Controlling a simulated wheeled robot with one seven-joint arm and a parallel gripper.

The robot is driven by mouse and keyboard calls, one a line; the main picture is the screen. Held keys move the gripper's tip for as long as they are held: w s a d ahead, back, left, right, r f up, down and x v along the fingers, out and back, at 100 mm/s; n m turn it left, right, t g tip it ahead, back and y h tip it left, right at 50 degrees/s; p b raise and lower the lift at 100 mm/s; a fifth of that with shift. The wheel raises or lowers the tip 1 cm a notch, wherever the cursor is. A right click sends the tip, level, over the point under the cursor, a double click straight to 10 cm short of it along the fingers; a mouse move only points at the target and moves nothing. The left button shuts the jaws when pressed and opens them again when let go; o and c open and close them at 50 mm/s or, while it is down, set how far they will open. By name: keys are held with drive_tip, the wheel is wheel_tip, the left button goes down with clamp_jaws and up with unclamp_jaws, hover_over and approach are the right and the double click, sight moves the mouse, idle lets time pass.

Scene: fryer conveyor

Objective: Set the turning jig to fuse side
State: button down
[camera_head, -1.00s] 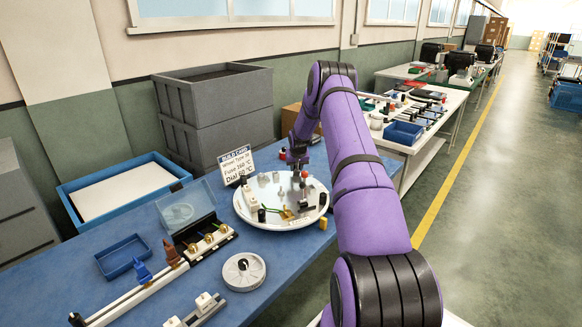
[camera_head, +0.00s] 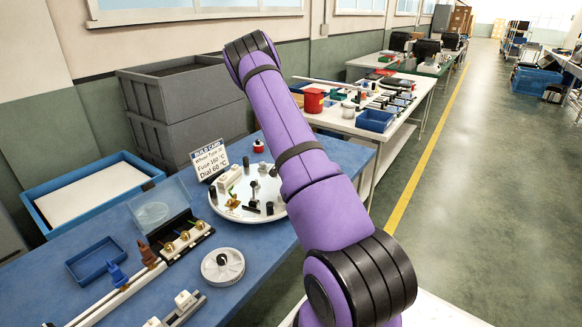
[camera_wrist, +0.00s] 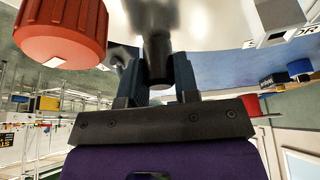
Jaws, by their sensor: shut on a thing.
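The turning jig is a round white turntable (camera_head: 225,212) on the blue bench in the head view. It carries a white block (camera_head: 228,179), a brass piece (camera_head: 233,201), and several dark posts and cylinders. My gripper (camera_wrist: 156,78) shows in the wrist view, with its two dark fingers shut on an upright dark post (camera_wrist: 157,45). The pale jig surface lies beyond the post. In the head view my gripper is hidden behind my purple arm. I cannot tell which side of the jig is the fuse side.
A build card (camera_head: 209,160) stands behind the jig. A red-capped thing (camera_head: 258,146) is nearby; a large red knob (camera_wrist: 62,30) shows in the wrist view. A white dial (camera_head: 223,266), blue tray (camera_head: 95,261) and rail with plugs (camera_head: 120,287) lie in front.

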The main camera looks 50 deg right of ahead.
drive_tip(key=shift+s+a+m+g, duration=0.3)
drive_tip(key=shift+s+a+m, duration=0.3)
drive_tip(key=shift+s, duration=0.2)
drive_tip(key=shift+s+a+m+g, duration=0.3)
drive_tip(key=shift+s+a+m, duration=0.2)
drive_tip(key=shift+s+m, duration=0.25)
drive_tip(key=shift+f, duration=0.1)
drive_tip(key=c, duration=0.9)
unclamp_jaws()
drive_tip(key=shift+a, duration=0.1)
drive_tip(key=shift+o, duration=0.2)
drive_tip(key=v, duration=1.1)
drive_tip(key=shift+s, duration=0.1)
